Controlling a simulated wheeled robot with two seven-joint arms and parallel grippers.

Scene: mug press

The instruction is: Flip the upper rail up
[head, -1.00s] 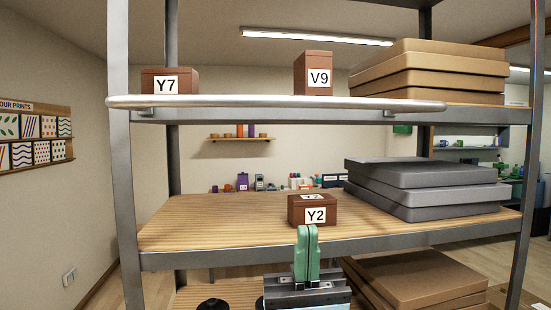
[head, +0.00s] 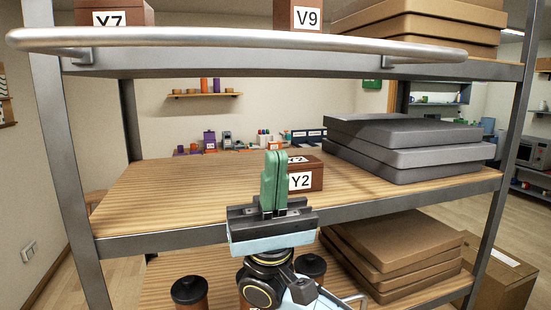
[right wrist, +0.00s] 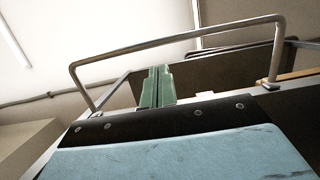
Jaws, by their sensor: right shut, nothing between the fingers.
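The upper rail (head: 240,42) is a long silver bar with bent ends. It runs along the front of the top shelf, in front of the shelf edge. It also shows in the right wrist view (right wrist: 175,42), seen from below, with its ends reaching back toward the shelf. My right gripper (head: 273,158) has green fingers, closed together and pointing up, with nothing between them. It is below the rail, apart from it, in front of the middle shelf. In the right wrist view its fingers (right wrist: 157,75) show below the bar. My left gripper is not in view.
The middle shelf (head: 160,190) holds a brown box marked Y2 (head: 308,176), partly behind my fingers, and grey flat boxes (head: 400,145). Boxes Y7 (head: 110,15) and V9 (head: 300,16) stand on the top shelf. Brown boxes (head: 400,245) lie on the lower shelf.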

